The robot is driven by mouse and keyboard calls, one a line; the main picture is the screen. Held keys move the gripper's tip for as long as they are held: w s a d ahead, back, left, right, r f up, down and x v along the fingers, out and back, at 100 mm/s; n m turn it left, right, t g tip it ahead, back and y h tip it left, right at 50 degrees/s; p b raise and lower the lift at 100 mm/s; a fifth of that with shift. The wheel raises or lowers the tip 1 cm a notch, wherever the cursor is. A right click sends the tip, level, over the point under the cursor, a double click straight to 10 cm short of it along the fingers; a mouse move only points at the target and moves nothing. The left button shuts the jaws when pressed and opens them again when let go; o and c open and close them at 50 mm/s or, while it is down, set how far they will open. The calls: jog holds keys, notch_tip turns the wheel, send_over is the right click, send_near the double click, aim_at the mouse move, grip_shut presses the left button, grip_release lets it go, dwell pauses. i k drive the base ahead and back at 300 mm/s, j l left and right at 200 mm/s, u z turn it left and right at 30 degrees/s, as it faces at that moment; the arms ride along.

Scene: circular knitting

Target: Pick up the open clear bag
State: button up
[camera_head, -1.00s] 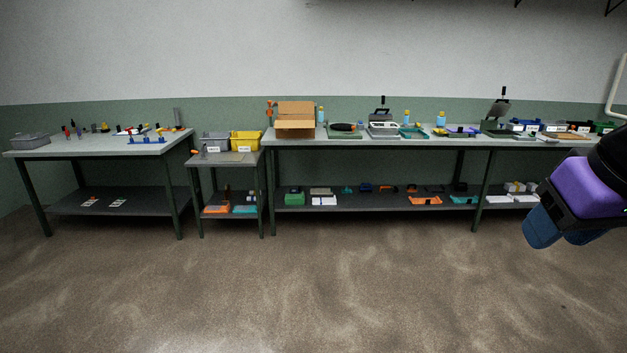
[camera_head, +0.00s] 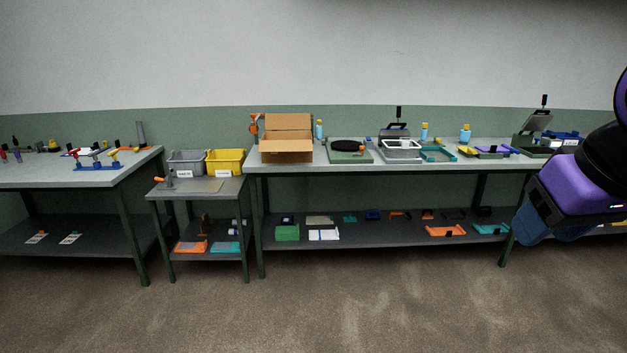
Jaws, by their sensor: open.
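I cannot make out the open clear bag in this view; it may be too small, see-through, or hidden. My gripper (camera_head: 540,222) is at the right edge of the picture, a purple and black body with blue fingers pointing down. It hangs in front of the right part of the long bench, apart from the things on it. The fingers overlap from this angle, and nothing shows held between them.
The long bench (camera_head: 360,172) carries an open cardboard box (camera_head: 287,145), a dark round plate and trays. A small table (camera_head: 200,192) holds a grey bin (camera_head: 187,162) and a yellow bin (camera_head: 225,162). Another bench (camera_head: 90,175) stands left. The floor (camera_head: 350,310) in front is clear.

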aim_at(391, 148)
jog(key=i, duration=1.8)
jog(key=i+z, duration=0.15)
jog(key=i, duration=0.45)
jog(key=i+j+z, duration=0.15)
jog(key=i, duration=0.4)
jog(key=i+j+z, duration=0.15)
jog(key=i, duration=0.45)
jog(key=i+j+z, duration=0.3)
jog(key=i, duration=0.2)
